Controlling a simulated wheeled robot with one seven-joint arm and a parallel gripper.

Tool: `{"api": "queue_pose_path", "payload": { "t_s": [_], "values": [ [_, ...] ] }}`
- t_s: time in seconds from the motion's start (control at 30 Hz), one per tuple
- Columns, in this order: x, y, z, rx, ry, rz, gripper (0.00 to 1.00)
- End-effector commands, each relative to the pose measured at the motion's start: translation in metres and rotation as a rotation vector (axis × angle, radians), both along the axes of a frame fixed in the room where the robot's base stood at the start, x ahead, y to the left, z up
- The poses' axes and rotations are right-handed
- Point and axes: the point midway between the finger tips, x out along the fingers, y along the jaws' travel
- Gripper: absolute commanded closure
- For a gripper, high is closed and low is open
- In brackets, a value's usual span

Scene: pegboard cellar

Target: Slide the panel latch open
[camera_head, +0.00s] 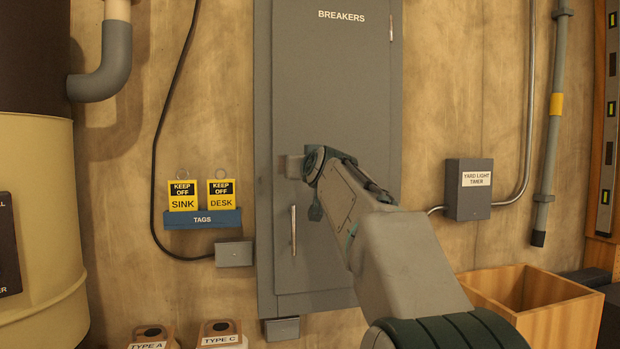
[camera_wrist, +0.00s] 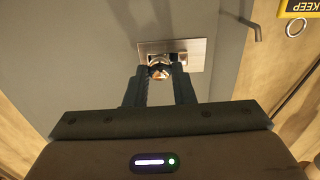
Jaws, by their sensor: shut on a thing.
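The panel latch (camera_head: 291,167) is a small metal plate at the left edge of the grey breaker panel door (camera_head: 340,90). In the wrist view the latch plate (camera_wrist: 195,48) is brushed metal, with a small round knob (camera_wrist: 160,71) on it. My gripper (camera_wrist: 160,75) is shut on the knob, one finger on each side. In the head view my gripper (camera_head: 310,163) is at the latch, and my wrist hides the fingers and the knob. The dark slot in the plate shows partly beside the fingers.
A vertical door handle (camera_head: 293,230) is just below the latch. A blue tag holder (camera_head: 203,220) with two yellow tags is on the wall to the left. A timer box (camera_head: 468,205) is at right, above an open wooden crate (camera_head: 535,290). The door face above the latch is clear.

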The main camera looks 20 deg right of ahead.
Motion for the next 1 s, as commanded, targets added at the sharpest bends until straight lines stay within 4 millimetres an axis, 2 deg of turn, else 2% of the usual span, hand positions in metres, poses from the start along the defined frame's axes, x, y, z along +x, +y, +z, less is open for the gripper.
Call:
{"api": "queue_pose_path", "payload": {
  "t_s": [0.43, 0.47, 0.5, 0.53, 0.83, 1.0],
  "values": [
    [0.0, 0.001, 0.001, -0.002, -0.001, 0.008, 1.0],
    [0.0, 0.001, 0.001, -0.002, -0.001, 0.008, 0.72],
    [-0.001, 0.001, 0.001, -0.002, -0.001, 0.008, 0.61],
    [-0.001, 0.001, 0.001, -0.002, -0.001, 0.008, 0.56],
    [-0.001, 0.003, 0.0, -0.001, 0.0, 0.011, 0.56],
    [-0.016, 0.005, -0.001, -0.001, -0.002, 0.011, 0.56]
  ]
}}
